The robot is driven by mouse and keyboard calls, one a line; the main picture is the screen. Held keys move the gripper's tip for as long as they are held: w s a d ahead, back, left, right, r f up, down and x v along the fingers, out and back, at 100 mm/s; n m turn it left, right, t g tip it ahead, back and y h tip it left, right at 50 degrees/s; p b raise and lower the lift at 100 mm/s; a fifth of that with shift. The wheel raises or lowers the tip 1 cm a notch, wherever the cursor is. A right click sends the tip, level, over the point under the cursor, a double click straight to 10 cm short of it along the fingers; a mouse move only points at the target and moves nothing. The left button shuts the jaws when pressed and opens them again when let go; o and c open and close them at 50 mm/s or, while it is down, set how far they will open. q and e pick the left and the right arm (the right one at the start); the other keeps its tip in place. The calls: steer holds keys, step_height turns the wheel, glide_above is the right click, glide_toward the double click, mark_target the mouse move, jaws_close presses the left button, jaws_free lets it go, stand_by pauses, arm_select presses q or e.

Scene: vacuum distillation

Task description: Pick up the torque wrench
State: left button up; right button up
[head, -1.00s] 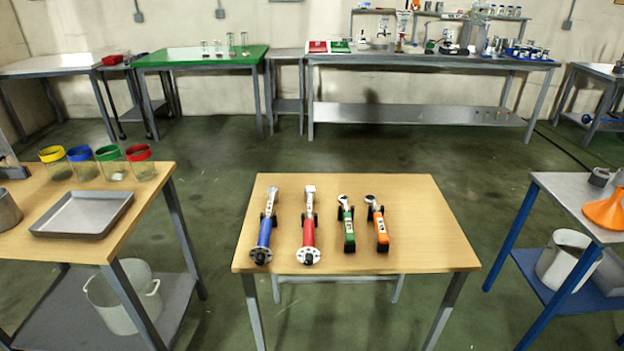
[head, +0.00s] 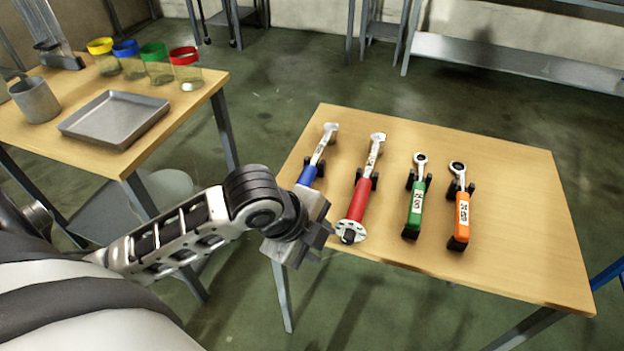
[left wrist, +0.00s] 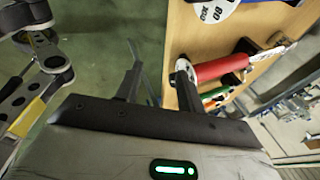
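Four wrench-like tools rest on small black holders on the wooden table (head: 500,190). From left they are a blue-handled one (head: 308,175), a red-handled one (head: 361,199) with a white disc at its near end, a green one (head: 416,205) and an orange one (head: 461,217). My left gripper (head: 322,238) is at the table's front edge, just left of the red one's disc, and hides the near end of the blue one. In the left wrist view my left gripper (left wrist: 158,70) has its fingers apart with nothing between them. The red handle (left wrist: 222,67) lies just beyond one finger.
A second wooden table on the left holds a metal tray (head: 115,118), a grey beaker (head: 36,100) and several jars with coloured rims (head: 185,70). The floor between the tables is clear. The right part of the tool table is bare.

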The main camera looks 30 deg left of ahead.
arm_select(q)
steer(key=w+a+r+m, duration=0.5)
steer(key=a+m, duration=0.1)
steer(key=m, duration=0.3)
steer(key=m+y, duration=0.2)
steer(key=m, duration=0.4)
glide_toward(306, 171)
steer(key=b+x, duration=0.1)
steer(key=x, duration=1)
steer(key=shift+f, duration=0.35)
steer(key=shift+s, duration=0.1)
steer(key=c, duration=0.7)
steer(key=shift+r, duration=0.15)
jaws_close()
